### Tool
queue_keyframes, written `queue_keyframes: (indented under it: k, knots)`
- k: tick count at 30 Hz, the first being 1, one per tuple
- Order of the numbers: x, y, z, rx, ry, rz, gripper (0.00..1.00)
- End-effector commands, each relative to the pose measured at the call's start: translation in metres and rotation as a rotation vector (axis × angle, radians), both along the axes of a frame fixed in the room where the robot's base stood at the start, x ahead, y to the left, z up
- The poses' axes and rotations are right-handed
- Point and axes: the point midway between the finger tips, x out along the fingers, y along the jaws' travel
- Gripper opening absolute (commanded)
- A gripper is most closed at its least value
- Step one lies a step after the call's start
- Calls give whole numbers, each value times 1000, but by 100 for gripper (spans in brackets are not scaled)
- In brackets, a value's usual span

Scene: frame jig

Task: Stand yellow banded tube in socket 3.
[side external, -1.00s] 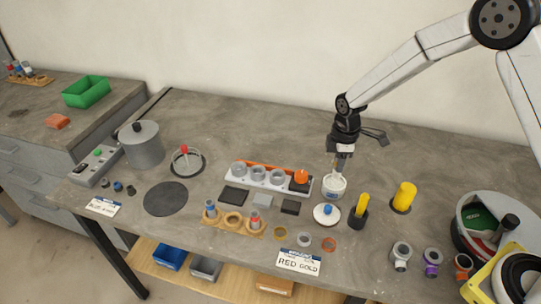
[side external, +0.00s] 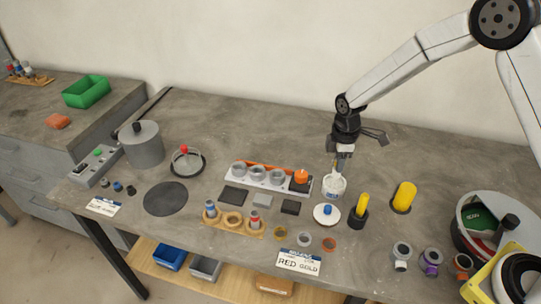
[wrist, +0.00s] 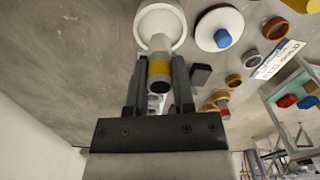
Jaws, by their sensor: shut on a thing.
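My gripper (side external: 341,158) points down over a white jar (side external: 335,186) right of the table's middle. In the wrist view my gripper (wrist: 159,95) is shut on the yellow banded tube (wrist: 159,70). The tube is grey with a yellow band and a dark end towards the camera. Its far pale end is at the mouth of the white jar (wrist: 177,35); I cannot tell how deep it sits. A wooden rack (side external: 222,228) at the front middle has tubes standing at both ends and an empty middle ring. No socket numbers are legible.
A white lid with a blue knob (side external: 327,213) lies in front of the jar. A yellow peg (side external: 362,205) and a yellow cylinder (side external: 404,196) stand to the right. A white rail with grey rings (side external: 258,178) lies behind the rack. Free table lies behind the jar.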

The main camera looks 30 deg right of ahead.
Motion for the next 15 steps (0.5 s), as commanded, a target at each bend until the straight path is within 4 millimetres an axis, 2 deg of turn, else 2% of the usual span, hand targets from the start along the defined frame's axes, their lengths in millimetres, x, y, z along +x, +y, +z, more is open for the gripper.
queue_keyframes:
  k: [8, 15]
  knots:
    - [15, 10, 2, 0, -1, 1, 0]
    - [45, 34, 6, 0, -1, 3, 0]
